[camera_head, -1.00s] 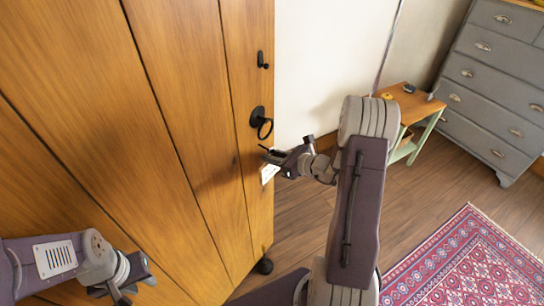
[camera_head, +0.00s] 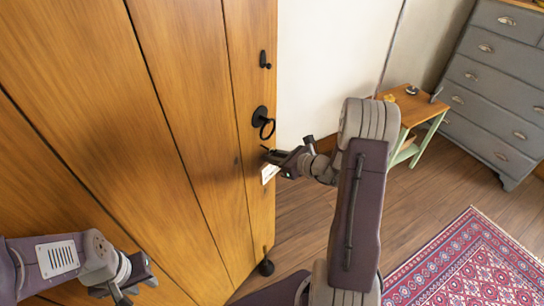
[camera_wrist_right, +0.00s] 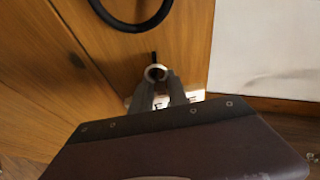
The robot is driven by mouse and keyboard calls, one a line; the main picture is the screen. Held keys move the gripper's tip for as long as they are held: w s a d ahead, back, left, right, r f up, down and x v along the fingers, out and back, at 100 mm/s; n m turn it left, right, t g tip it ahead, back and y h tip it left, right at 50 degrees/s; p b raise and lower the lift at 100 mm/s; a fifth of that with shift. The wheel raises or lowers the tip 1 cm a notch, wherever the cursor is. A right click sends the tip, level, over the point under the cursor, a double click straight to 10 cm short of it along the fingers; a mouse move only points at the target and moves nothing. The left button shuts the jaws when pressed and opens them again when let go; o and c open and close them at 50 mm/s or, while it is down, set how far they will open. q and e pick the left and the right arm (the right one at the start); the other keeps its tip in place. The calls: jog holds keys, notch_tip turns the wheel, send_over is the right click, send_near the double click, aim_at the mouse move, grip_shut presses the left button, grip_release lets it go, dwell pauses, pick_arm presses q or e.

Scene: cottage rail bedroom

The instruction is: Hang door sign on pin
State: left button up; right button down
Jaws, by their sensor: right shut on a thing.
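The door sign (camera_head: 269,174) shows as a small white piece under my right gripper (camera_head: 270,156), close to the wooden door's right part. In the right wrist view, my right gripper (camera_wrist_right: 158,88) is shut on the sign, with a pale ring (camera_wrist_right: 155,72) at its fingertips and white bits of the sign (camera_wrist_right: 194,96) behind the fingers. A dark pin (camera_wrist_right: 154,57) stands just above the ring in that view. I cannot tell whether the ring is around the pin or only in front of it. My left gripper (camera_head: 128,287) is low at the left; its jaw opening is unclear.
The plank door (camera_head: 190,130) fills the left side. A black ring handle (camera_head: 267,128) hangs just above my right gripper, also large in the wrist view (camera_wrist_right: 132,22). A black latch (camera_head: 264,60) is higher up. A small table (camera_head: 418,106), grey drawers (camera_head: 497,90) and rug (camera_head: 470,262) stand right.

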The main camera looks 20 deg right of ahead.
jog(key=shift+f+b, duration=0.4)
jog(key=shift+b, duration=0.05)
jog(key=shift+s+a+f+b, duration=0.15)
jog(key=shift+s+f+b, duration=0.25)
jog(key=shift+f, duration=0.1)
jog(key=shift+w+r, duration=0.15)
jog(key=shift+r, duration=0.15)
dwell(0.4)
jog(key=c, duration=1.2)
grip_release()
jog(key=shift+r, duration=0.1)
jog(key=v, duration=0.9)
jog(key=shift+p, duration=0.45)
